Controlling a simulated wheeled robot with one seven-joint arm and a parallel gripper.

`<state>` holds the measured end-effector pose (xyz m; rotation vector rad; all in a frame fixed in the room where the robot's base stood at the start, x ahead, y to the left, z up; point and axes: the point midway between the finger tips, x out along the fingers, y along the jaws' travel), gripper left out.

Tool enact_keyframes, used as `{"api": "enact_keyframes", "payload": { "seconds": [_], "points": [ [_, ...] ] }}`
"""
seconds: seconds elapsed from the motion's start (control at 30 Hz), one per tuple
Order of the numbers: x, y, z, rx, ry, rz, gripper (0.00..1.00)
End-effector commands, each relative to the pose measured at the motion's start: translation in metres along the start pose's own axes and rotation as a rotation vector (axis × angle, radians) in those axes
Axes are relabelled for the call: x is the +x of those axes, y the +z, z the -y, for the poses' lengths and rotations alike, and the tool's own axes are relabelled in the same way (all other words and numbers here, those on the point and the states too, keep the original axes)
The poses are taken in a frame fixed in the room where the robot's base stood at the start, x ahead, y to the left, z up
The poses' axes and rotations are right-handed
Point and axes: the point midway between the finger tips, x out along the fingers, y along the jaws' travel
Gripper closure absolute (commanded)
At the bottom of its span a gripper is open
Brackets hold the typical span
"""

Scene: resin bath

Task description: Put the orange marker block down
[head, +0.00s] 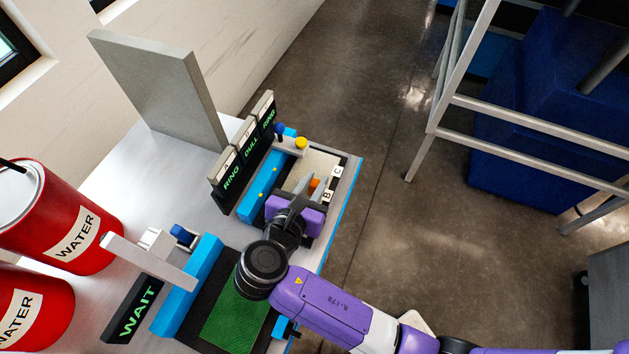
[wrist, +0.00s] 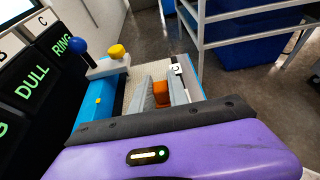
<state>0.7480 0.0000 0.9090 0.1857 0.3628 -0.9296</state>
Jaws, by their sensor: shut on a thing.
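The orange marker block (wrist: 161,92) is between the two grey fingers of my gripper (wrist: 162,95) in the wrist view. In the head view only a small part of the block (head: 314,183) shows between the fingers of my gripper (head: 312,188). The gripper is shut on the block. It is over or on a pale bed (head: 318,163) beside the white labels B and C (head: 337,171). I cannot tell whether the block touches the surface below it.
Blue fixtures (head: 262,180) with a yellow knob (head: 301,143) and a blue knob (head: 280,128) stand close to the gripper. Signs reading RING and DULL (head: 251,153) stand behind. A WAIT sign (head: 137,311), green mat (head: 236,310) and red WATER cans (head: 70,222) are left and front.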

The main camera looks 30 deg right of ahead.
Motion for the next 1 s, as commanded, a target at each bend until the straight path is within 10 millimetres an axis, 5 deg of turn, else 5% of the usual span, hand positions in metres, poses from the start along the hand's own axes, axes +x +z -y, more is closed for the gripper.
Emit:
{"api": "enact_keyframes", "payload": {
  "seconds": [0.23, 0.27, 0.37, 0.77, 1.0],
  "points": [
    [0.001, -0.002, 0.0, -0.002, 0.0, 0.0, 1.0],
    [0.001, -0.002, 0.0, -0.001, 0.0, 0.0, 0.77],
    [0.001, -0.002, 0.0, -0.001, 0.0, 0.0, 0.58],
    [-0.001, 0.001, 0.0, 0.001, 0.0, 0.0, 0.57],
    [-0.039, 0.0, -0.001, 0.0, 0.004, 0.001, 0.57]
  ]
}}
